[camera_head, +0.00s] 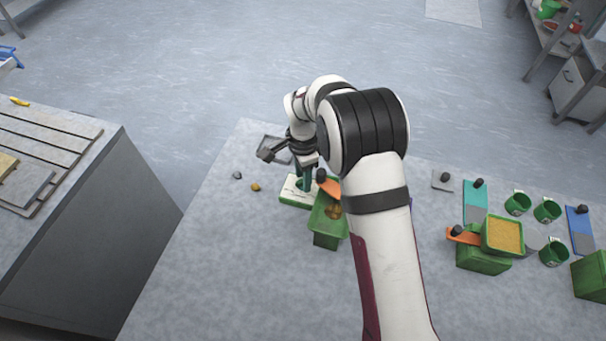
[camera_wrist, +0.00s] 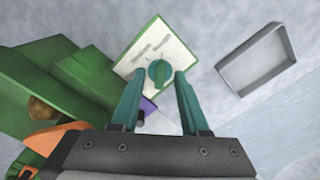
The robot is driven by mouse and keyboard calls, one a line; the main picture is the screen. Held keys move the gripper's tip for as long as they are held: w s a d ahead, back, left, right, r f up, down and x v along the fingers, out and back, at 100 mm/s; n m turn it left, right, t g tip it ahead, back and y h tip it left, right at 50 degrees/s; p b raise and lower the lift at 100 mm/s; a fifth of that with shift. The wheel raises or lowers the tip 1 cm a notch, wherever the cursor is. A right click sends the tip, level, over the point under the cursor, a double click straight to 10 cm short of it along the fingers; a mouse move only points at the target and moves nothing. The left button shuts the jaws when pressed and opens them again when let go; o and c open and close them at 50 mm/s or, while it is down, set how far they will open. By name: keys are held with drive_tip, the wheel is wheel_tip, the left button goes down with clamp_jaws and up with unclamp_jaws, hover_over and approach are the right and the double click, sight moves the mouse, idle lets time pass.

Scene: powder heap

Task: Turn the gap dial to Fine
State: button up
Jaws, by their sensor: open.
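The gap dial is a round green knob (camera_wrist: 159,73) on a white panel with a green edge (camera_wrist: 137,50); grey marks on the panel are too blurred to read. In the head view the panel (camera_head: 291,193) lies on the table, mostly under my gripper. My gripper (camera_wrist: 158,82) is open, with its two teal fingers on either side of the knob in the wrist view. I cannot tell whether the fingers touch it. In the head view my gripper (camera_head: 302,180) is over the panel, partly hidden by my arm.
A green machine (camera_head: 327,222) with an orange part (camera_head: 329,187) stands right beside the panel. A grey tray (camera_head: 275,148) lies behind it, with two small stones (camera_head: 255,187) to the left. Green cups (camera_head: 517,204) and a box of yellow powder (camera_head: 502,236) stand at right.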

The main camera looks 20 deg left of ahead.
clamp_jaws()
drive_tip(key=shift+n, duration=0.4)
drive_tip(key=n, duration=0.3)
drive_tip(key=shift+n, duration=0.4)
drive_tip(key=n, duration=0.5)
drive_tip(key=shift+n, duration=0.3)
drive_tip(key=n, duration=0.9)
drive_tip(key=shift+n, duration=0.5)
